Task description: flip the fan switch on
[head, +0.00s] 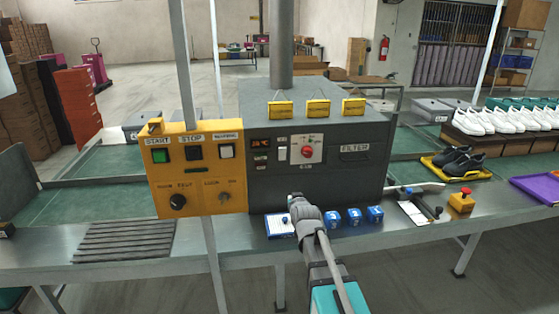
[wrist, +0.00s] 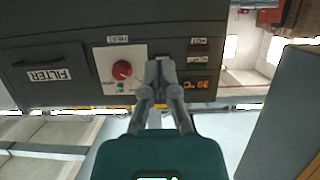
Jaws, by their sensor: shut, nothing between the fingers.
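The dark grey control box (head: 350,185) stands on the bench. In the upside-down wrist view, part of a dark switch (wrist: 162,57) shows just beyond the fingertips, and the fingers hide the rest. My gripper (head: 291,198) is shut and empty, in front of the box, lower than the switch in the head view. Contact cannot be told. My gripper also shows in the wrist view (wrist: 158,64).
The red knob (head: 307,151) is right of the switch, small displays (head: 261,156) left. A yellow button panel (head: 198,180) stands left of the box. Several blue blocks (head: 354,216) and a white-and-blue card (head: 279,226) lie on the bench before it. A black-handled tool (head: 419,205) lies right.

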